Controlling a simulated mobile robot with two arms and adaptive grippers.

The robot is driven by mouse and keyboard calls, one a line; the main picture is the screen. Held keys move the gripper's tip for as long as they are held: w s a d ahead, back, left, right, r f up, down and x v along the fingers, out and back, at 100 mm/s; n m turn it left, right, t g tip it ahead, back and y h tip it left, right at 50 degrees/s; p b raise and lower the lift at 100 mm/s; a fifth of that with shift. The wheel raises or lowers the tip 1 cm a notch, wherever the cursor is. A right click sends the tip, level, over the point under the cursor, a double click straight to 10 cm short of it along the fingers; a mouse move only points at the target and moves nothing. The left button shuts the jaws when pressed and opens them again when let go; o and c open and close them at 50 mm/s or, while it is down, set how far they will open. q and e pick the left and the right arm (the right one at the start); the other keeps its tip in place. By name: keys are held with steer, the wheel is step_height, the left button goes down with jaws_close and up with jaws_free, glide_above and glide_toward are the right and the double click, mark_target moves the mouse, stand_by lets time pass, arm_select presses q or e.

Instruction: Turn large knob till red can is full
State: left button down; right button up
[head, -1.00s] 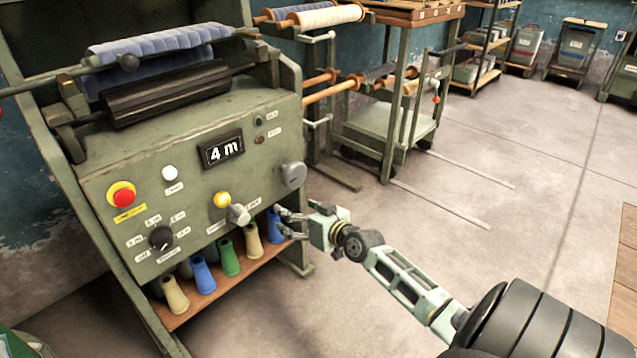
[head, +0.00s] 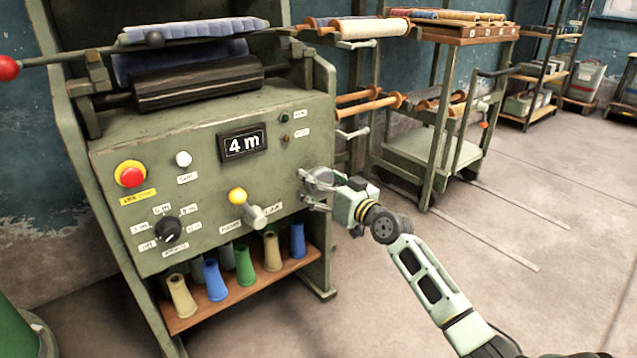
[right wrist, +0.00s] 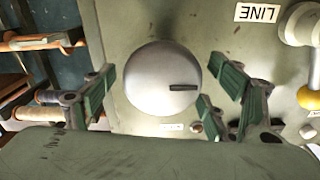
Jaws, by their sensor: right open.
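The large round grey knob (right wrist: 150,95) has a dark slot mark pointing right in the right wrist view. It sits on the right of the green machine's panel, and in the head view it is mostly hidden by my gripper. My right gripper (head: 308,190) is open in front of the knob. In the right wrist view its green-padded fingers stand on either side of the knob, with visible gaps. The panel's display (head: 242,144) reads "4 m". No red can shows in either view. My left gripper is not in view.
The panel also has a red stop button (head: 130,175), a yellow-tipped lever (head: 238,197), a black selector (head: 168,229) and a white button (head: 183,159). Coloured cones stand on a wooden shelf (head: 290,268) below. A green trolley (head: 430,150) stands right; the floor in front is clear.

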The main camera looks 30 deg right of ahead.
steer(key=shift+w+a, duration=0.1)
steer(key=shift+w, duration=0.6)
steer(key=shift+c, duration=0.2)
steer(key=c, duration=1.1)
steer(key=shift+m, duration=0.3)
